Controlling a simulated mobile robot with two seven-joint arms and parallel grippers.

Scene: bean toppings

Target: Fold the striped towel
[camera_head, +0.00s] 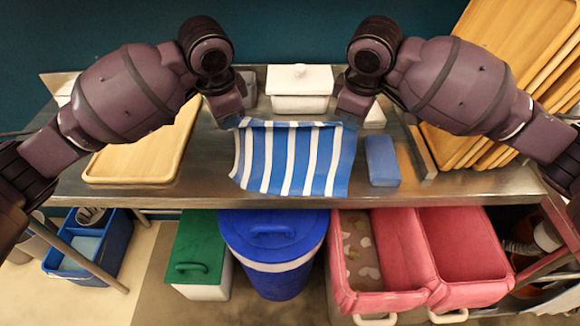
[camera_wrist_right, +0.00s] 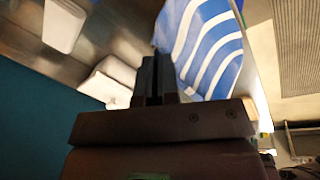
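The blue and white striped towel (camera_head: 290,165) lies spread on the metal table, its front edge near the table's front edge. My left gripper (camera_head: 236,122) is at the towel's back left corner, and my right gripper (camera_head: 348,118) is at its back right corner. In the head view the fingertips are largely hidden by the arms. In the right wrist view, the right gripper's fingers (camera_wrist_right: 155,80) look close together beside the towel's edge (camera_wrist_right: 208,45). The towel's back edge looks slightly raised between the two grippers.
A blue sponge-like block (camera_head: 382,160) lies right of the towel. A wooden tray (camera_head: 140,160) is at the left, and white lidded containers (camera_head: 299,85) stand behind. Several wooden trays (camera_head: 510,60) lean at the right. Bins (camera_head: 272,250) stand below the table (camera_head: 220,195).

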